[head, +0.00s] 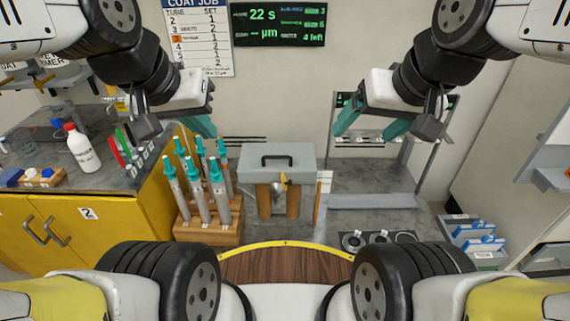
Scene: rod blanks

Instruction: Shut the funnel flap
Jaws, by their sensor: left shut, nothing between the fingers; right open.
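A grey box with a black handle on top (278,162) stands on brown legs in the middle. A small yellow piece (284,180) and a rounded metal part (276,187) sit at its front; they may be the funnel flap and funnel, but they are too small to tell, as is whether the flap is open or shut. My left gripper (203,127) is shut and empty, up and to the left of the box, apart from it. My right gripper (371,127) is open and empty, up and to the right of the box, also apart from it.
A wooden rack with several teal-capped tubes (208,237) stands left of the box. A yellow cabinet (125,226) with a white bottle (82,148) on top is further left. Blue trays (480,238) are at right. A wooden surface with yellow edging (285,263) lies in front.

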